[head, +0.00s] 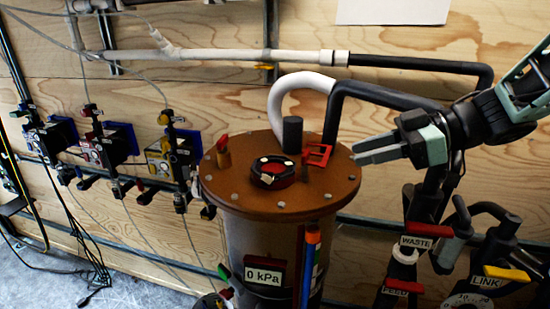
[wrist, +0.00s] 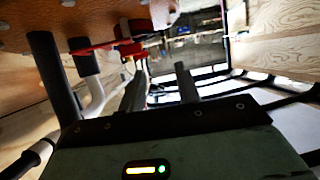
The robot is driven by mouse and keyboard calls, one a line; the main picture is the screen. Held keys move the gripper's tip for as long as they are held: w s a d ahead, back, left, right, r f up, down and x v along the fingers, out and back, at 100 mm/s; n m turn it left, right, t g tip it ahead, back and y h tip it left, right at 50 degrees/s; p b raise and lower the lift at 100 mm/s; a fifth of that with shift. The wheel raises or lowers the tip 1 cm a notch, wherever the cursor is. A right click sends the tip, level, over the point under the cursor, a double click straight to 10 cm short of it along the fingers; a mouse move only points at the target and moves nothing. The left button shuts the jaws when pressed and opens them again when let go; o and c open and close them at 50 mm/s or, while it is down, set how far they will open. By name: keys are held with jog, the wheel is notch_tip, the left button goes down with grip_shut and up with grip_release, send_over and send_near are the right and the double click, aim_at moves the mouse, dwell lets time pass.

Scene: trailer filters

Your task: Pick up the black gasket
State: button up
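A round brown tank lid (head: 235,190) stands in the middle of the head view. On it sits a dark ring (head: 262,181) with red parts and small light pieces on top; it may be the black gasket, but I cannot tell for certain. My gripper (head: 358,154) is just right of the lid in the head view, pointing left, apart from the ring. In the wrist view, the fingers of my gripper (wrist: 160,72) are spread with nothing between them. The wrist view shows no clear gasket.
A white-and-black hose (head: 283,98) curves behind. Valves with red and yellow handles (head: 428,229) are at the right. Regulators (head: 103,148) hang left.

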aim_at(273, 166)
jog(key=p+x, duration=0.2)
jog(key=x, duration=0.9)
jog(key=shift+a+f, duration=0.15)
jog(key=shift+a, duration=0.05)
jog(key=x, duration=0.1)
jog(key=p+x, duration=0.1)
jog(key=x, duration=0.1)
jog(key=p+x, duration=0.1)
jog(key=shift+s+a+r, duration=0.25)
jog(key=shift+a, duration=0.3)
jog(key=shift+w+a+f, duration=0.1)
jog(key=shift+a+f, duration=0.1)
jog(key=shift+a, duration=0.1)
grip_shut()
